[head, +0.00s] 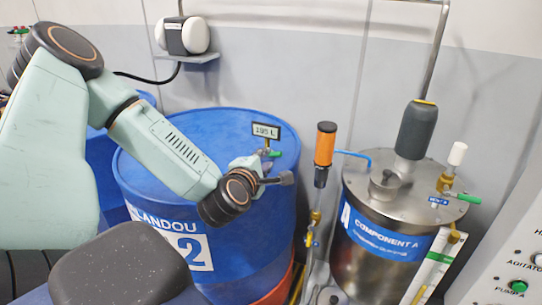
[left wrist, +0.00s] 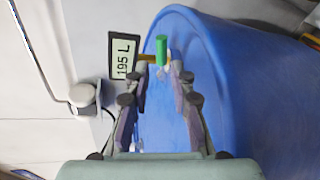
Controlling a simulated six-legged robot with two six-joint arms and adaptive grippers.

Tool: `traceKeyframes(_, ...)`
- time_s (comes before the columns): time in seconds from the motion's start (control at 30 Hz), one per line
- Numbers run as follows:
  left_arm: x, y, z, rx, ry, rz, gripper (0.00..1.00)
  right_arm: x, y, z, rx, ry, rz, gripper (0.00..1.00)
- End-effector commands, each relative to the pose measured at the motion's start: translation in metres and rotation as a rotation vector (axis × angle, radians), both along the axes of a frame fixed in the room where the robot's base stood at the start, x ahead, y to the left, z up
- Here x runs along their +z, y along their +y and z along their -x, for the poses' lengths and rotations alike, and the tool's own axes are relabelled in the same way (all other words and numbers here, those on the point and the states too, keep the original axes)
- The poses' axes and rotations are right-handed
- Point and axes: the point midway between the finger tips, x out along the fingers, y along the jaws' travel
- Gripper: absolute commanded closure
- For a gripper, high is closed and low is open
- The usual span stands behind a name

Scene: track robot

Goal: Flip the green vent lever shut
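A small green lever (head: 274,153) stands on top of the blue drum (head: 180,135), beside a display reading 195 L (head: 265,131). In the left wrist view the green lever (left wrist: 162,50) shows just beyond and between my fingertips, nearer the right one. My left gripper (head: 264,170) is at the drum top, close to the lever. Its fingers stand apart with nothing held between them, as the left wrist view (left wrist: 158,72) shows. Another green lever (head: 462,197) sits on the steel tank's lid, by a small blue label too small to read. My right gripper is out of view.
The steel tank (head: 380,265) labelled Component A stands at the right. An orange-handled tool (head: 325,145) stands between drum and tank. A white control panel (head: 515,250) is at the lower right. A wall shelf (head: 186,58) holds a white and black device.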

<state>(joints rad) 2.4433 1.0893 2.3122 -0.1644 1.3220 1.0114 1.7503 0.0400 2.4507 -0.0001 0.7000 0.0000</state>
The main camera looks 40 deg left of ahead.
Motion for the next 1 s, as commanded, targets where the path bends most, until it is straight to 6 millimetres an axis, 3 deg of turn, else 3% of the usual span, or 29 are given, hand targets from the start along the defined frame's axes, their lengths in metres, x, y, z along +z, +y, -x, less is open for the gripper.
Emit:
traceKeyframes(0.4,-0.012,0.020,-0.044,-0.001,0.000,-0.002,0.77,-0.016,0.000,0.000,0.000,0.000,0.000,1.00)
traceKeyframes(0.77,-0.013,0.023,-0.051,-0.001,0.000,0.000,0.77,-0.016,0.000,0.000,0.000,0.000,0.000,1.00)
traceKeyframes(1.0,-0.012,0.023,-0.051,-0.001,0.000,0.000,0.96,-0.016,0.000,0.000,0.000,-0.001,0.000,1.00)
